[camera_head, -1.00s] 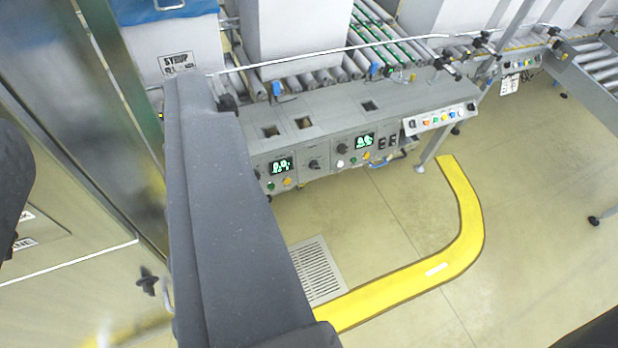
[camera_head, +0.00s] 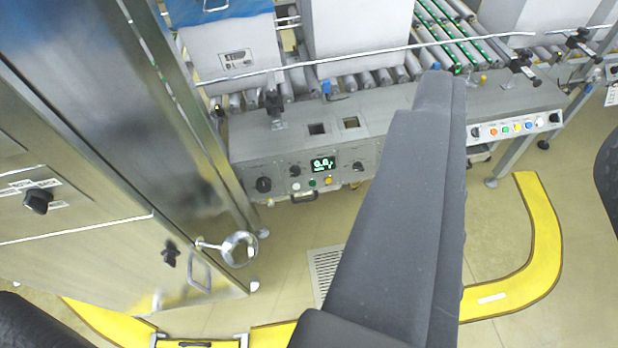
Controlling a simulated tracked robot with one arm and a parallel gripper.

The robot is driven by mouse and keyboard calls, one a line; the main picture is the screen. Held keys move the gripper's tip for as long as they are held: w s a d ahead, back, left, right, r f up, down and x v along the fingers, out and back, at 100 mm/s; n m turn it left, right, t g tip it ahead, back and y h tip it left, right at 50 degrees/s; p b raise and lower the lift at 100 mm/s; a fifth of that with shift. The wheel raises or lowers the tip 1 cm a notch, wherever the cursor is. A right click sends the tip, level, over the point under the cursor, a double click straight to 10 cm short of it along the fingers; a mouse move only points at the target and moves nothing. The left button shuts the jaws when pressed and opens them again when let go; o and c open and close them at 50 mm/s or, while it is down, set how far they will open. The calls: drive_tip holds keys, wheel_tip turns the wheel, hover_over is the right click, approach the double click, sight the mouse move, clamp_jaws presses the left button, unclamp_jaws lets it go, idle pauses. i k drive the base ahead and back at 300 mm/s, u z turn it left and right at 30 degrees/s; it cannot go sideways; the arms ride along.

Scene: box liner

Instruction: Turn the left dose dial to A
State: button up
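A grey control panel (camera_head: 222,160) runs along the front of the roller conveyor. On its left part is a black dial (camera_head: 263,184), with a smaller black knob (camera_head: 295,170) to its right. A green-lit display (camera_head: 323,164) comes after them, and another dark knob (camera_head: 358,166) is right of it. I cannot tell which is the left dose dial, and the markings and pointer settings are too small to read. My dark grey arm (camera_head: 390,200) crosses the middle and hides the panel's right part. I see no gripper fingers; all these dials are clear of my arm.
A tall steel cabinet (camera_head: 95,130) with a knob (camera_head: 38,200) and a round chrome handle (camera_head: 238,248) stands at left. White boxes (camera_head: 357,30) sit on the conveyor.

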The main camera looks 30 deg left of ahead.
sight(295, 170)
drive_tip(key=z, duration=0.05)
drive_tip(key=i, duration=1)
